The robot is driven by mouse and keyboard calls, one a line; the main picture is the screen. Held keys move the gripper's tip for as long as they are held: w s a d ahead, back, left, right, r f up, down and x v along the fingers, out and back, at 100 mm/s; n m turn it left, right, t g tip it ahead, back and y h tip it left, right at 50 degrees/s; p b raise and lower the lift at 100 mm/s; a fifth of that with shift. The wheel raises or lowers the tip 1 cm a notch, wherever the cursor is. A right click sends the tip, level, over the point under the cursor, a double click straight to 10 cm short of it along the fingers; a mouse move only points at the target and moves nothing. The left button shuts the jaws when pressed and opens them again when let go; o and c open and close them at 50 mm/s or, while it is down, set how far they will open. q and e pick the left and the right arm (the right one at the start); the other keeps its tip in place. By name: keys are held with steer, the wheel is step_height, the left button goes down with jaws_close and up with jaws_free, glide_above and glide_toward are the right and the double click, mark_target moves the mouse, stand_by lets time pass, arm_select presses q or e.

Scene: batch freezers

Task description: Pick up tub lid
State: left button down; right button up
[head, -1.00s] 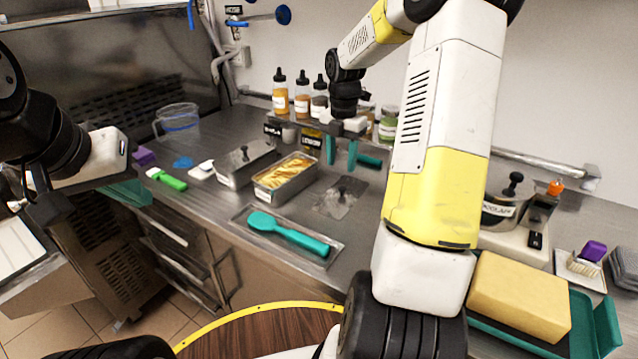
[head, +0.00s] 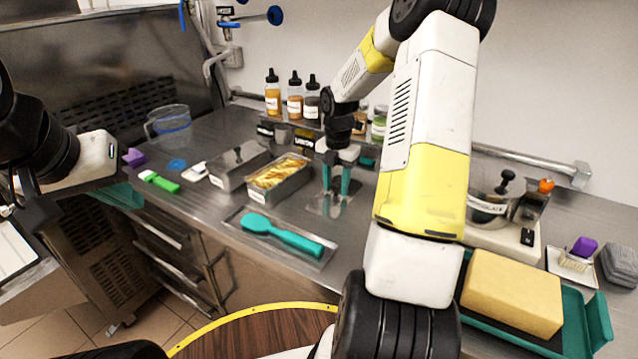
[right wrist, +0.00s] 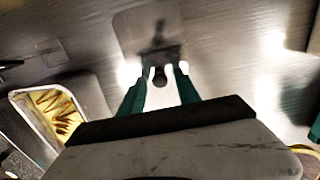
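The tub lid (head: 316,209) is a flat steel plate with a dark knob, lying on the counter right of the open tub (head: 262,190) of yellow ice cream. In the right wrist view the lid (right wrist: 135,28) is ahead, its knob (right wrist: 160,77) showing between the teal fingertips. My right gripper (head: 336,205) points down over the lid, fingers apart on either side of the knob; whether they touch it I cannot tell. In the head view the fingers partly hide the lid and knob. My left gripper (head: 128,198) is at the left by the counter edge, its opening unclear.
A teal spatula (head: 285,234) lies on a tray in front of the lid. A second tub with its lid on (head: 232,172) stands left of the open one. Squeeze bottles (head: 294,98) and a dark label rack stand behind. A yellow block (head: 512,290) lies at right.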

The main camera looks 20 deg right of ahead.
jaws_close()
steer(key=shift+r, duration=0.15)
